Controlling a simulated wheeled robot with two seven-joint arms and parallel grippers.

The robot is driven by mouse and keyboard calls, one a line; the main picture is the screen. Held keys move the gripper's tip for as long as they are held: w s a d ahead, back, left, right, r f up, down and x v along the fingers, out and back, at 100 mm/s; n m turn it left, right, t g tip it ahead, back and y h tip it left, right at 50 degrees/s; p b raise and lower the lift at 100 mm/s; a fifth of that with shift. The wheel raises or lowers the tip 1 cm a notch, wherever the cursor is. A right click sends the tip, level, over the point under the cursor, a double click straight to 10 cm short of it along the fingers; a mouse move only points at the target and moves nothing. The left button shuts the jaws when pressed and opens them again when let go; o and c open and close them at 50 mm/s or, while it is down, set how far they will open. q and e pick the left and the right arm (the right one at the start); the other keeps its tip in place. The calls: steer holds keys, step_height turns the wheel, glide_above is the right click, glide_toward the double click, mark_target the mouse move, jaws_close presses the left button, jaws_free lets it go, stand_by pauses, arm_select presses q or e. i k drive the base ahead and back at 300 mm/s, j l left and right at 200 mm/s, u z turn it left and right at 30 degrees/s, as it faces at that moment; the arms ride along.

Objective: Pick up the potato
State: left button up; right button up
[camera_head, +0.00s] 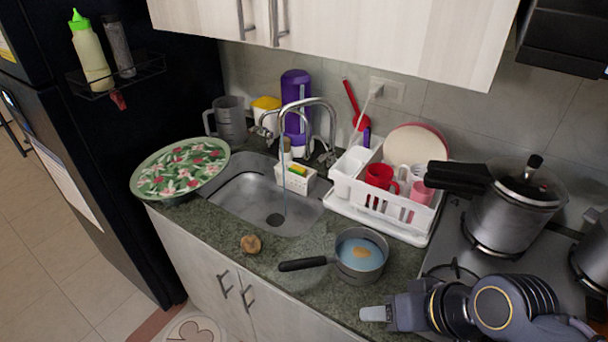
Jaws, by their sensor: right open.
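A small round brown potato (251,244) lies on the green stone counter in front of the sink, left of the pot's handle. A small grey pot (345,268) stands on the counter with its dark handle pointing left. It holds bluish water and a tan piece (361,253) that I cannot identify for sure. My right gripper (365,314) is low at the right, near the counter's front edge, in front of the pot and well right of the potato. It is open and apart from the potato. My left gripper is out of view.
The sink (233,197) with running tap (285,125) is behind the potato. A floral tray (180,168) is at the left. A white dish rack (408,212) stands behind the pot. A pressure cooker (512,208) sits on the stove at right. Bare counter (205,219) surrounds the potato.

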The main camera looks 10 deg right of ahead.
mark_target(250, 244)
steer(key=i+j+z, duration=0.1)
steer(key=z, duration=0.35)
steer(key=i+j+z, duration=0.1)
steer(key=j+z, duration=0.15)
steer(key=z, duration=0.2)
steer(key=j+z, duration=0.2)
steer(key=z, duration=0.3)
